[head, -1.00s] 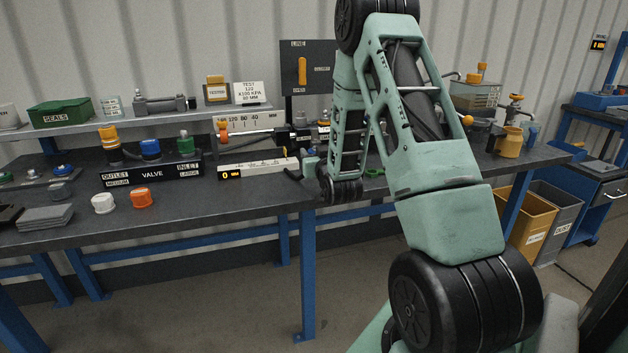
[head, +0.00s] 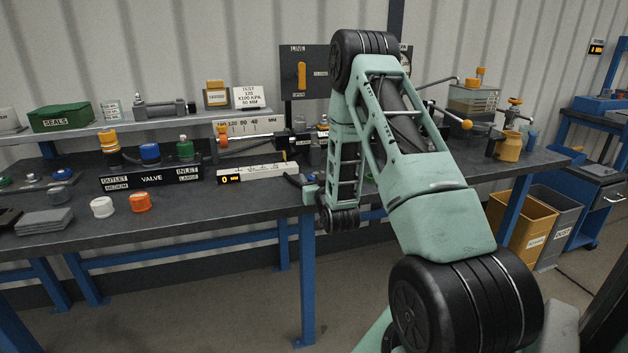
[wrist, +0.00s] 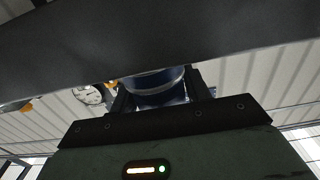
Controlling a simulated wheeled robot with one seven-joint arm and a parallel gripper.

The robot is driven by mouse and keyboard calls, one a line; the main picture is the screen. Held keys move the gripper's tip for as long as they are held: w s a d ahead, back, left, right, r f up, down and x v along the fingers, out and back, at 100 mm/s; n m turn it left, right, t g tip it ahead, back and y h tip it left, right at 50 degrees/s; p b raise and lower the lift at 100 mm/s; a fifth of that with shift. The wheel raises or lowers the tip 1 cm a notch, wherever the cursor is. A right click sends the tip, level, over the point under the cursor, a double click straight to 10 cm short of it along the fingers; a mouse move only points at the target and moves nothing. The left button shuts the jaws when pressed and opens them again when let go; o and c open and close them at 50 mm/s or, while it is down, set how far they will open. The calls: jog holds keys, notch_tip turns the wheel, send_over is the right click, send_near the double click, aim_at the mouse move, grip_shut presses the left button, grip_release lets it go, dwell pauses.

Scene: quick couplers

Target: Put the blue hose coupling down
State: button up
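In the wrist view the blue hose coupling (wrist: 153,84), a dark blue round body with a shiny metal part, sits between the two dark fingers of my gripper (wrist: 158,92). The fingers flank it closely and appear shut on it. A wide dark grey band crosses the picture in front of its upper part, so its far end is hidden. In the head view my arm hides most of the gripper and the coupling, near the front edge of the bench (head: 240,205). I cannot tell whether the coupling touches anything below.
The valve block (head: 150,178) with orange, blue and green fittings stands at the left. A white cap (head: 102,207) and an orange cap (head: 140,202) lie before it. The bench front between orange cap and arm is clear.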

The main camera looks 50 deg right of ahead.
jog(key=shift+o, duration=1.1)
jog(key=shift+r, duration=0.2)
jog(key=p+v, duration=0.3)
jog(key=v, duration=0.9)
jog(key=shift+p, duration=0.4)
